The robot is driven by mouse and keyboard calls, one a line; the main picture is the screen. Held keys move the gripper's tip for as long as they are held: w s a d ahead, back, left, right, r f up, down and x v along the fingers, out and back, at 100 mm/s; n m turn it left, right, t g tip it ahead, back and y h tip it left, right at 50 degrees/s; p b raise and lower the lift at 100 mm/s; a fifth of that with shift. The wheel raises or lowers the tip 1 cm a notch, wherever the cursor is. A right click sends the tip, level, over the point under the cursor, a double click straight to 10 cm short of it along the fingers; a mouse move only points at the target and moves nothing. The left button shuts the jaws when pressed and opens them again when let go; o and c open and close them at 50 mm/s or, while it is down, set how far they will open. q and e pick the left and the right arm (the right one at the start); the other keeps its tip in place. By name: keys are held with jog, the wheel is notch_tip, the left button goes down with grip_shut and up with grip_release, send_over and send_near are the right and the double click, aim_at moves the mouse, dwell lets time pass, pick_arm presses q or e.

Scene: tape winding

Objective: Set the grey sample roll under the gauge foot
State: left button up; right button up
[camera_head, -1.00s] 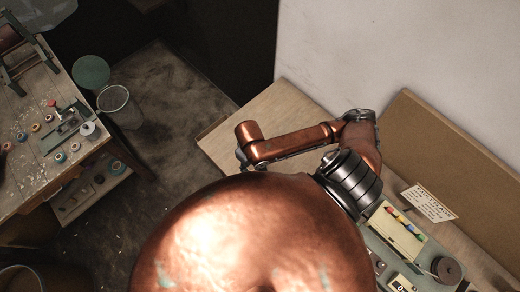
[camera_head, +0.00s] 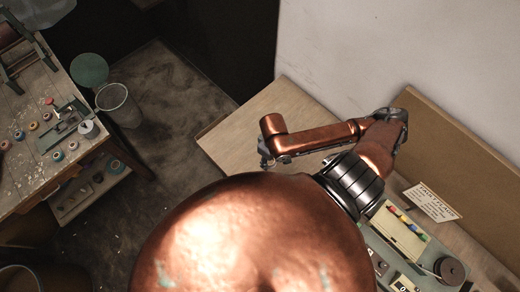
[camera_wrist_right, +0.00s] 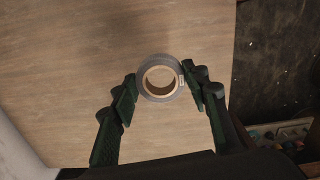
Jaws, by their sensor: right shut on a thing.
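The grey sample roll (camera_wrist_right: 160,78) shows in the right wrist view as a grey ring with a tan core and a small pale tag on its right side. My right gripper (camera_wrist_right: 160,85) is shut on it, with a dark green finger on each side. The pale wooden bench top lies behind the roll. In the head view the right gripper (camera_head: 265,161) is small and dark at the end of my copper arm, and the roll cannot be made out there. A grey-green instrument (camera_head: 378,247) stands at lower right, partly hidden by my body; I cannot make out a gauge foot. My left gripper is not in view.
The wooden bench (camera_head: 240,133) is bare around the right gripper. A printed card (camera_head: 432,201) and a black round part (camera_head: 450,270) are at the right. A cluttered table (camera_head: 30,170) and a bin (camera_head: 121,105) stand at the left.

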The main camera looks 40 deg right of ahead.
jog(key=w+f+b, duration=0.2)
jog(key=b, duration=0.1)
jog(key=w+d+f+b, duration=0.1)
jog(key=w+f+b, duration=0.1)
jog(key=w+b, duration=0.1)
jog(key=w+f+b, duration=0.2)
jog(key=b, duration=0.1)
jog(key=shift+w+d, duration=0.2)
jog(key=shift+d, duration=0.1)
jog(key=shift+w+d+f, duration=0.15)
jog(key=shift+w+f, duration=0.35)
jog(key=shift+f, duration=0.2)
notch_tip(320, 180, down, 4)
jog(key=shift+w+r+b, duration=0.15)
jog(key=shift+r+b, duration=0.1)
jog(key=shift+b, duration=0.15)
jog(key=o, duration=0.9)
